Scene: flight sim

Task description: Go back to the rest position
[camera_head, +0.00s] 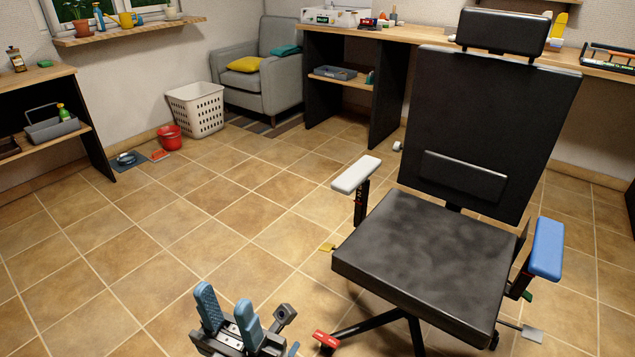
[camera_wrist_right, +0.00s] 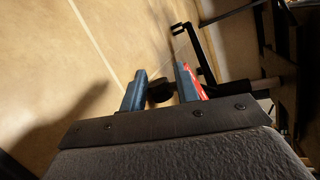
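My left gripper (camera_head: 224,298) is at the bottom of the head view, with its two blue fingers apart and nothing between them. It is over the tiled floor, left of the black chair (camera_head: 425,260). My right gripper (camera_wrist_right: 160,72) shows in the right wrist view with its blue fingers apart. A dark round part shows beyond the gap, and I see no object gripped. In the head view only a small blue tip at the bottom edge may belong to the right gripper. A red pedal-like piece (camera_head: 326,340) on the chair base is close to that tip.
The chair has a white left armrest (camera_head: 356,174) and a blue right armrest (camera_head: 547,248). A white basket (camera_head: 195,109), a red bucket (camera_head: 170,137) and a grey armchair (camera_head: 262,80) stand at the back. The tiled floor (camera_head: 130,260) at left is clear.

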